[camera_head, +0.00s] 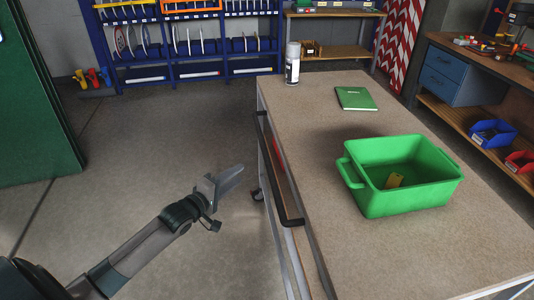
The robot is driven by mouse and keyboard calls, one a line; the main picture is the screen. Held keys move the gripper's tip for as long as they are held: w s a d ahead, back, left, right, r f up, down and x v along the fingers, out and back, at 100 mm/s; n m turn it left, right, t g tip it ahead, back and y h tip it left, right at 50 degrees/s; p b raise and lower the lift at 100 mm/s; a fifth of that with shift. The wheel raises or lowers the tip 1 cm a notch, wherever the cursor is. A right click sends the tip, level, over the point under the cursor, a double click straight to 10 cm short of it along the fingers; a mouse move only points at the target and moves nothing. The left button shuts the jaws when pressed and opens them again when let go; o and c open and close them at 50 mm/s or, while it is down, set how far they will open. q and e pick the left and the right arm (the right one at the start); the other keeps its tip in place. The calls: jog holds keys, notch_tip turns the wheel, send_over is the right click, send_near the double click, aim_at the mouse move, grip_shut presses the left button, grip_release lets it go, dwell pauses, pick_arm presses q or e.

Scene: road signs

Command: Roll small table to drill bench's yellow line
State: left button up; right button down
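The small table (310,155) has a speckled tan top and stands right of centre, cut off by the bottom edge. A dark handle bar (279,170) runs along its left side, and a caster shows under that side. My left gripper (232,178) is left of the handle, apart from it; its fingers look close together, but I cannot tell if they are open. My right gripper is not in view. A workbench (489,75) with blue drawers stands at the right; I cannot tell if it is the drill bench. No yellow floor line shows.
On the table are a green bin (440,190) holding a yellow piece, a green book (355,98) and a spray can (292,64). A blue rack (188,72) and a shelf (328,52) stand behind. A green cabinet (35,120) is at left; floor between is clear.

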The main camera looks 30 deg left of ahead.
aim_at(266, 155)
pick_arm(q)
jog(key=w+p, duration=0.1)
jog(key=w, duration=0.4)
jog(key=w+d+f+p, duration=0.1)
jog(key=w, duration=0.5)
jog(key=w+d+f+p, duration=0.1)
jog(key=w, duration=0.5)
jog(key=shift+w+d+f, duration=0.1)
jog(key=shift+f, duration=0.15)
grip_shut()
